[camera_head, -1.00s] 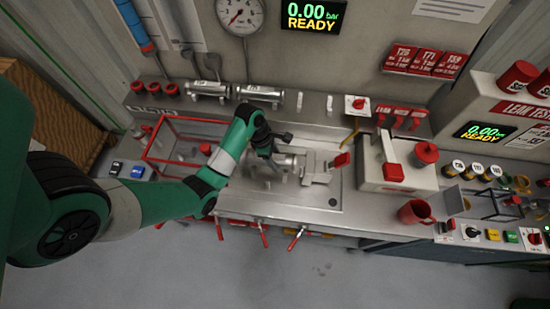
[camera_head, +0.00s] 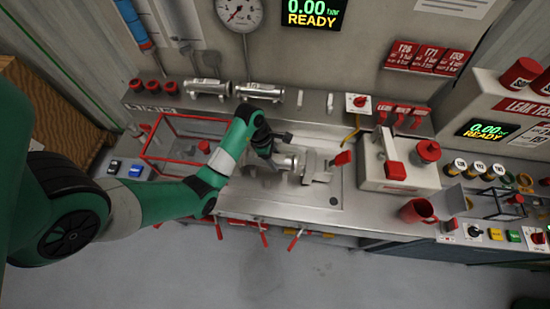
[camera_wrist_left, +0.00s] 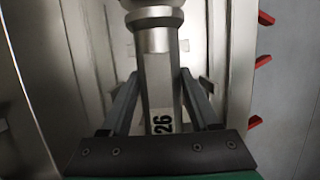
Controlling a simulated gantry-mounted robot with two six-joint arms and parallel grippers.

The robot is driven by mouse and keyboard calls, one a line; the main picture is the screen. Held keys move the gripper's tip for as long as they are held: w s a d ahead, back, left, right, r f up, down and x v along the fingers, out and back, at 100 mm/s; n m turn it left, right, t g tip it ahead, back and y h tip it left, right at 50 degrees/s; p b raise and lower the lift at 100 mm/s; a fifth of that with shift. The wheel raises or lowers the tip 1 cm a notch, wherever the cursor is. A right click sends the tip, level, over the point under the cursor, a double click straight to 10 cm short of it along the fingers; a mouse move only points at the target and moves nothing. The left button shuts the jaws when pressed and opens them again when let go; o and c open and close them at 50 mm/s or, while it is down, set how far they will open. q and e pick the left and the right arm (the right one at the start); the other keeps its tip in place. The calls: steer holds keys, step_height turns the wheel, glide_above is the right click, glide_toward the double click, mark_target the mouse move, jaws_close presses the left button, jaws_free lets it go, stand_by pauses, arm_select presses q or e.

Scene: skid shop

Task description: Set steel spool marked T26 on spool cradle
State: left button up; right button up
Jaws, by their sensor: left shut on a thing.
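My left gripper (camera_head: 272,152) is shut on a steel spool (camera_head: 287,161) low over the steel bench, at the left side of a steel fixture (camera_head: 317,168) with a red handle. In the left wrist view the spool (camera_wrist_left: 158,75) lies between the two fingers, with a flange at the top and a label reading "26" near the palm. I cannot tell whether the spool touches the fixture. Two upright pale supports stand empty on the back ledge, one (camera_head: 300,98) left of the other (camera_head: 330,103); I cannot tell if they are the spool cradle. My right gripper is not in view.
Two other steel spools, one (camera_head: 207,88) left of the other (camera_head: 260,91), lie on the back ledge. A pale box with a red handle (camera_head: 395,172) and a red mug (camera_head: 418,211) stand right.

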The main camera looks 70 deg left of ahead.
arm_select(q)
steer(key=shift+f, duration=0.15)
steer(key=shift+f+b, duration=0.25)
steer(key=shift+b, duration=0.15)
steer(key=o, duration=1.1)
steer(key=shift+o, duration=0.2)
steer(key=shift+o, duration=0.5)
steer(key=shift+r+p, duration=1.5)
steer(key=shift+p, duration=0.05)
